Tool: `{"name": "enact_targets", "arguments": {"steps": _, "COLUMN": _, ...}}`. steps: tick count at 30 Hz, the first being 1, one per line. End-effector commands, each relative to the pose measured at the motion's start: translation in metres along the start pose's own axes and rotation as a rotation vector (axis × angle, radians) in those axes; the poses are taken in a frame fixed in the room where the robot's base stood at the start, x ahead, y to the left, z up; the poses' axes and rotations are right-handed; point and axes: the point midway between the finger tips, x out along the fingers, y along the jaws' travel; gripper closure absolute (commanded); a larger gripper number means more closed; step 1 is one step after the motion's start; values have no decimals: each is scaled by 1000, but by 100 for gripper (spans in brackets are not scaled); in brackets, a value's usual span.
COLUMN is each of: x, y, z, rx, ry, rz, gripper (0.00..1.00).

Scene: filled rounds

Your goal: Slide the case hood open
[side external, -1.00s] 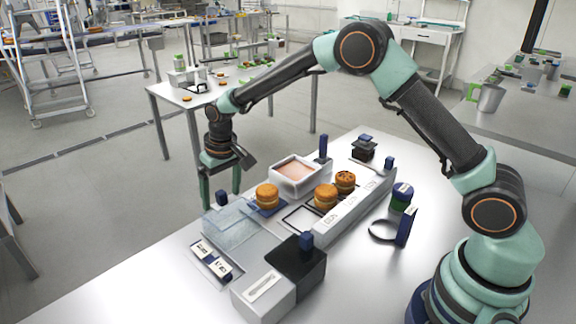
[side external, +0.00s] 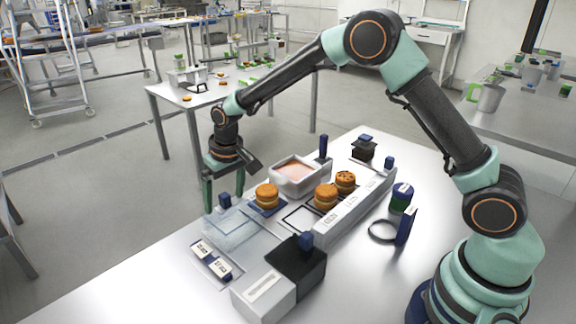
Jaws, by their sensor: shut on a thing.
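The clear case hood (side external: 231,233) is a see-through box at the left end of the work area, with a dark blue knob (side external: 225,200) standing at its back edge. My gripper (side external: 223,203) points down there, with one green finger on each side of the knob. It is shut on the knob. Part of the hood's outline is faint, so its exact edges are hard to see.
A filled round (side external: 267,195) sits on a blue pad right of the hood. Two more rounds stand by a long grey block. A pink-filled tray (side external: 298,172) lies behind.

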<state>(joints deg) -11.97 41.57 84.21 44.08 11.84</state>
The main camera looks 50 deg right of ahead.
Motion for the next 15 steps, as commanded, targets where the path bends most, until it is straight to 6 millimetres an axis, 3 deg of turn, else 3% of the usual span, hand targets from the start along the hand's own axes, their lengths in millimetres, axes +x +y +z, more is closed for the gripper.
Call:
{"name": "enact_targets", "arguments": {"steps": 1, "x": 12, "y": -3, "z": 18, "rx": -6, "ry": -41, "rz": 7, "gripper": 35}}
{"name": "enact_targets", "arguments": {"steps": 15, "x": 7, "y": -3, "z": 48, "rx": -1, "ry": -43, "rz": 5, "gripper": 34}}
